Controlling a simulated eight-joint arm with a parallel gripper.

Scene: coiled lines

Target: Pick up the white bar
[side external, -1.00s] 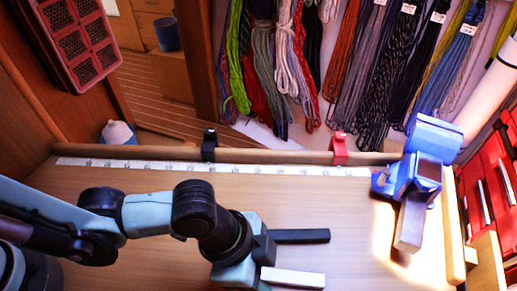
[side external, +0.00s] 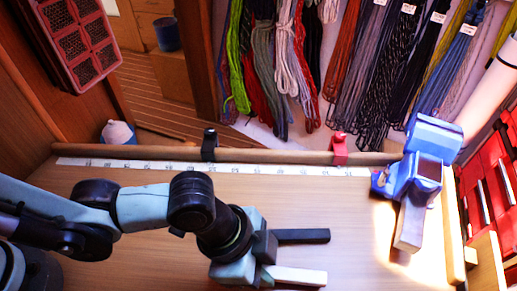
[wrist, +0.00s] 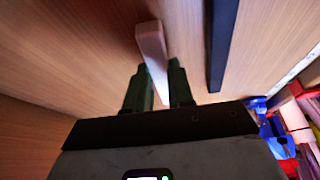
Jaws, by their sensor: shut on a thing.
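The white bar (side external: 296,275) lies along the wooden table at the front, to the right of my gripper (side external: 262,276). In the wrist view, the white bar (wrist: 152,50) runs between the two dark green fingers of my gripper (wrist: 160,80). The jaws are shut on the near end of the bar. The bar's far end sticks out beyond the fingertips. In the side view the fingers are mostly hidden by the gripper body. I cannot tell whether the bar is clear of the table.
A dark bar (side external: 302,236) lies just behind the white bar, and it also shows in the wrist view (wrist: 221,40). A blue vise (side external: 420,170) stands at the right edge. A measuring strip (side external: 215,167) and wooden rail edge the back.

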